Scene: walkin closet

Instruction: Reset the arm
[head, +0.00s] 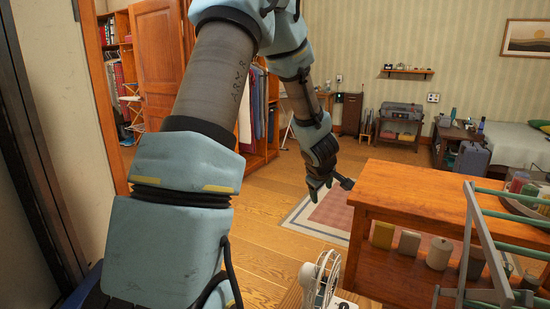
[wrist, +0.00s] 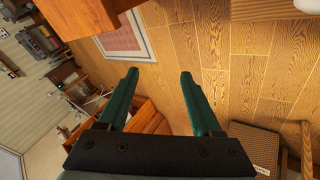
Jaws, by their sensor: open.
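My arm reaches up and forward across the left and middle of the head view, then bends down. My gripper (head: 326,188) hangs at its end, above the wooden floor and to the left of the orange wooden table (head: 415,187). In the wrist view my gripper (wrist: 157,78) shows two green fingers spread wide apart. It is open, with nothing between the fingers. It touches nothing that I can see.
A patterned rug (head: 327,212) lies on the floor beyond the gripper. A green metal rack (head: 478,225) and a small white fan (head: 321,278) stand close at the front right. A wooden wardrobe door (head: 158,60) is behind my arm. The floor (head: 270,200) around the gripper is clear.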

